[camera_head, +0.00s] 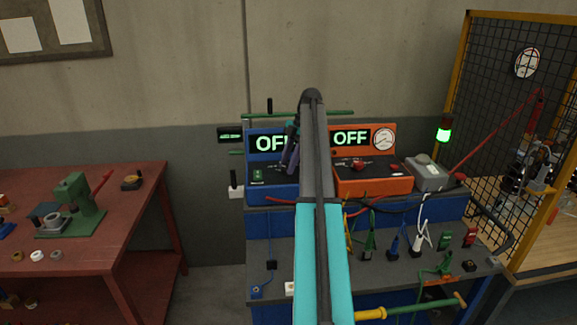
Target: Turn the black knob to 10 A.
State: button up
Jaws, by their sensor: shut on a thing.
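A blue power unit (258,172) with a green "OFF" display (268,144) stands on the bench, left of an orange unit (373,182) that also reads "OFF". My gripper (288,165) is in front of the blue unit's panel, its jaws shut and pointing down. The black knob is hidden behind my gripper and arm, and I cannot make out its pointer or a 10 A mark. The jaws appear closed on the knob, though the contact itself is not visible.
The orange unit carries a red knob (357,165) and a round dial (383,139). A grey box (428,174), cables and several coloured clamps crowd the bench right of my arm. A mesh fence (505,120) stands at right, a red table (95,220) at left.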

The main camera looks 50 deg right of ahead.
dwell(0.3)
jog(key=o, duration=1)
jog(key=shift+o, duration=0.2)
jog(key=shift+w+a+r, duration=0.1)
jog(key=shift+w+a, duration=0.05)
jog(key=shift+r, duration=0.1)
